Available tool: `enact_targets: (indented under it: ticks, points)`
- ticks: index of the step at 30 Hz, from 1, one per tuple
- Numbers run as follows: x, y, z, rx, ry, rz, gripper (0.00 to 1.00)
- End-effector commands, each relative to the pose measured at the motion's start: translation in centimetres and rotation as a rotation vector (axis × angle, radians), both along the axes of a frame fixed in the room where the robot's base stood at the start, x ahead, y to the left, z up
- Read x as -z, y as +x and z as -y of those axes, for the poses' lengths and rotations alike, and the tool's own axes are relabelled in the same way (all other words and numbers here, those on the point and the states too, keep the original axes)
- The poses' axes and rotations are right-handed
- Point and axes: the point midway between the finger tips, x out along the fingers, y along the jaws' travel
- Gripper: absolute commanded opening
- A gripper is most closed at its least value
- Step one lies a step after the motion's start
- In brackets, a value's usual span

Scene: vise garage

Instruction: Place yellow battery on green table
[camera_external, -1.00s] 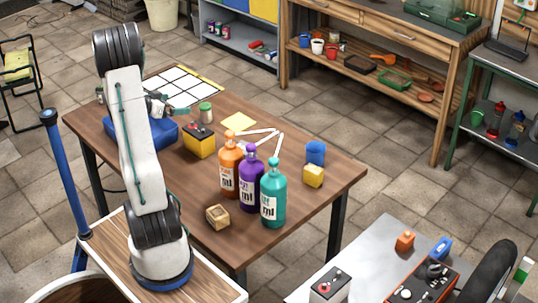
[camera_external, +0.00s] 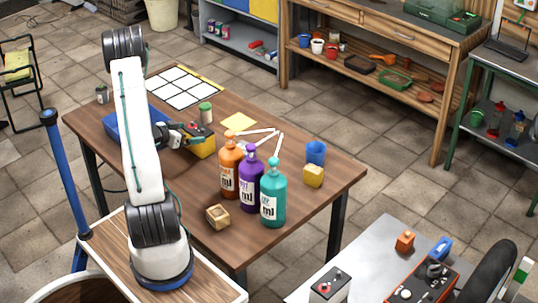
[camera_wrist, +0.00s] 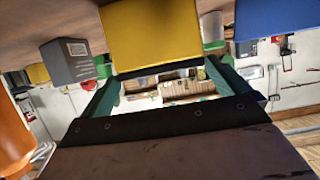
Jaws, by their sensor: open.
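The yellow battery (camera_external: 206,148) stands on the brown wooden table (camera_external: 235,243), partly hidden behind my gripper (camera_external: 200,131). In the wrist view, the yellow face of the battery (camera_wrist: 150,32) shows at the top, between and beyond the two teal fingers of my gripper (camera_wrist: 163,82). The fingers are spread apart with nothing held. Whether a finger touches the battery cannot be told. The green-framed table (camera_external: 490,62) with a dark top stands at the upper right, away from my arm.
Orange, purple and teal bottles (camera_external: 272,197) stand close to the right. A blue bin (camera_external: 124,127) sits left of the battery and a green-lidded jar (camera_external: 206,113) behind it. A grey table (camera_external: 345,262) stands at the lower right. Tiled floor lies clear between the tables.

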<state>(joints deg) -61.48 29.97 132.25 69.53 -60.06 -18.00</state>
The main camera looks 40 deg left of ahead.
Motion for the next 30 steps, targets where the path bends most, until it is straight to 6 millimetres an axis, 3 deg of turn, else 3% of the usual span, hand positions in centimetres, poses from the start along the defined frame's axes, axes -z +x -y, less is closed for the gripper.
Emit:
enact_targets:
  ticks: [5,15,24,30]
  points:
    - [0.5,1.2,0.0,0.001,0.0,0.0,1.0]
    - [2.4,5.8,0.1,0.001,0.0,-0.001,1.0]
    - [2.5,6.2,0.0,-0.001,0.0,0.0,1.0]
    - [2.5,6.2,0.0,-0.001,-0.001,0.0,0.44]
